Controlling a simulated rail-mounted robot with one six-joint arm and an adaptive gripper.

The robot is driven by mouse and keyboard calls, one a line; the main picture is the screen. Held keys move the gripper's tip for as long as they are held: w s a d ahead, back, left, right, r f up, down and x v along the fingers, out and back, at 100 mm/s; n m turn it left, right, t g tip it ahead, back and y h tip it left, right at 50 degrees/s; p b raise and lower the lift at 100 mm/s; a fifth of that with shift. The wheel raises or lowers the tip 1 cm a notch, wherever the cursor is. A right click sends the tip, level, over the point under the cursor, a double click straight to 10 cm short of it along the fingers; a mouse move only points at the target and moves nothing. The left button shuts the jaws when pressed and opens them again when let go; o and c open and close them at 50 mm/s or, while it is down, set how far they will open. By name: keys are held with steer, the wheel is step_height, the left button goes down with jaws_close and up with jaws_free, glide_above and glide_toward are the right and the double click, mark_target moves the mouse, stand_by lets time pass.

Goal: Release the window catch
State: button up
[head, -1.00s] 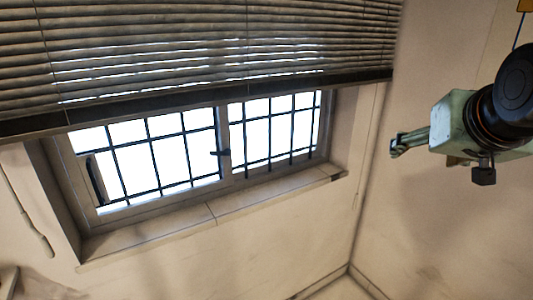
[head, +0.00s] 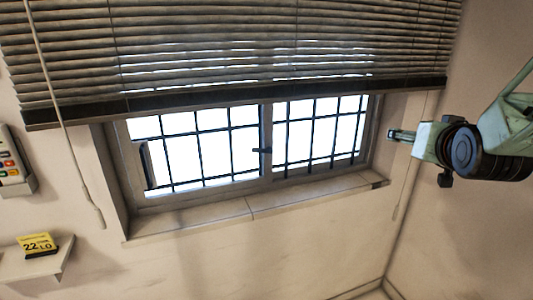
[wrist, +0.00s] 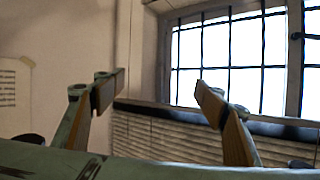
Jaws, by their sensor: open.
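The window (head: 196,150) is set in a deep recess, with dark bars across bright panes. A small dark catch (head: 262,150) sits on its middle upright. A longer dark handle (head: 147,165) stands on the left frame. My gripper (head: 392,135) is at the right of the head view, in front of the recess's right edge, pointing left and well apart from the catch. In the wrist view my gripper (wrist: 160,88) is open, with nothing between its fingers. There the catch (wrist: 305,36) shows at the right edge, partly cut off.
A slatted blind (head: 230,50) hangs over the window's upper part, with a cord (head: 62,110) at left. A keypad (head: 12,160) and a shelf (head: 45,265) with a yellow tag (head: 36,244) are at far left. The sill (head: 245,207) is bare. A paper (wrist: 12,92) shows in the wrist view.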

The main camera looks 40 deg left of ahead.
steer(key=a+f+n+y, duration=0.15)
steer(key=a+f, duration=0.25)
steer(key=a, duration=0.6)
steer(key=n+g+y+b, duration=0.3)
steer(key=n+g+y, duration=0.1)
steer(key=y, duration=0.4)
glide_toward(264, 150)
steer(key=v, duration=0.4)
steer(key=shift+s+a, duration=0.15)
steer(key=shift+s, duration=0.05)
steer(key=shift+w+a, duration=0.1)
steer(key=shift+b+x, duration=0.4)
steer(key=shift+x, duration=6.35)
steer(key=shift+w, duration=0.1)
steer(key=shift+c, duration=0.7)
steer(key=c, duration=0.9)
steer(key=shift+c, duration=0.2)
